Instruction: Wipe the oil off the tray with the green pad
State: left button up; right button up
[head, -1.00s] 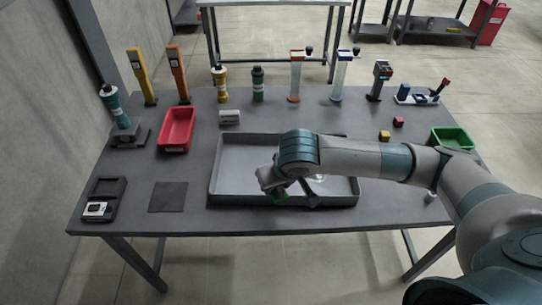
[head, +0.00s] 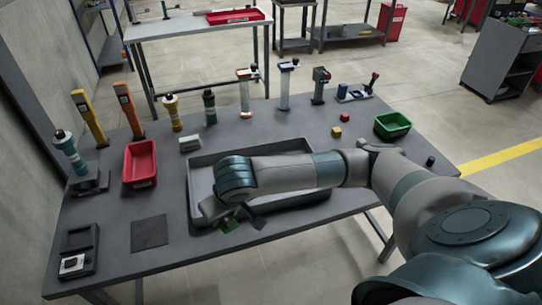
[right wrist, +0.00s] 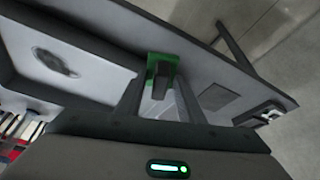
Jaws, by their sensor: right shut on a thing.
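My right gripper (head: 232,216) is at the front-left part of the grey tray (head: 192,203), shut on the green pad (head: 229,226). In the right wrist view the pad (right wrist: 154,64) shows between the fingers, close to the tray's front wall. I cannot tell whether it touches the tray. In the head view my right arm hides the patch and much of the tray. My left gripper is not in view.
A dark square mat (head: 150,232) and a black holder (head: 79,250) lie left of the tray. A red bin (head: 140,163) stands behind left, a green bin (head: 392,126) behind right. Bottles and upright instruments line the back edge. The table is bare between mat and tray.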

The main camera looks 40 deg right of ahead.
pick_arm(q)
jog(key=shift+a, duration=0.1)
pick_arm(e)
jog(key=shift+w+d, duration=0.25)
jog(key=shift+d, duration=0.05)
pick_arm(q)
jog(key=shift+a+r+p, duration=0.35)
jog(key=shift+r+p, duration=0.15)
pick_arm(e)
jog(key=w+d+m+h, duration=0.1)
jog(key=w+d+m, duration=0.2)
jog(key=d, duration=0.4)
jog(key=w+d+m+g+h, duration=0.1)
jog(key=w+d+m, duration=0.2)
jog(key=d+m, duration=0.2)
jog(key=w+d+m+g+h, duration=0.1)
jog(key=w+d+m+h, duration=0.1)
jog(key=d, duration=0.8)
jog(key=w+m, duration=0.1)
jog(key=m, duration=0.1)
jog(key=shift+w+d+r+m, duration=0.2)
jog(key=shift+d+m, duration=0.1)
jog(key=shift+m, duration=0.1)
